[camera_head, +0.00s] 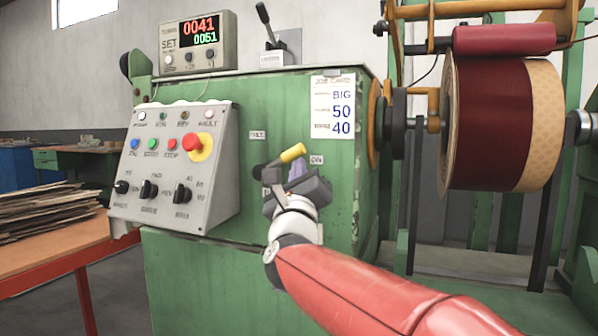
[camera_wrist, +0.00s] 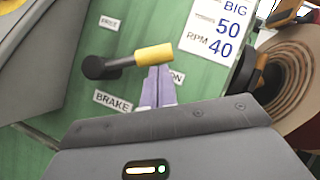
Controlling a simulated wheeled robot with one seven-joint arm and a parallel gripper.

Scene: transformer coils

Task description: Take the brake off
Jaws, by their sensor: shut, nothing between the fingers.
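The brake lever has a black pivot and arm and a yellow grip (camera_head: 293,152), and sits on the green machine front. It points right and slightly up, towards the side of the ON label (camera_head: 316,160). In the wrist view the yellow grip (camera_wrist: 153,55) lies above the BRAKE label (camera_wrist: 113,102); a small label (camera_wrist: 109,22) at upper left is hard to read. My gripper (camera_head: 298,168) is shut and empty. Its purple fingertips (camera_wrist: 158,72) are just under the yellow grip, by the ON label; I cannot tell whether they touch it.
A sloped control box (camera_head: 180,165) with buttons, knobs and a red emergency stop stands left of the lever. A counter display (camera_head: 197,42) and another black lever (camera_head: 266,25) are on top. A large coil (camera_head: 490,125) is at right. A red-framed table (camera_head: 50,245) is at left.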

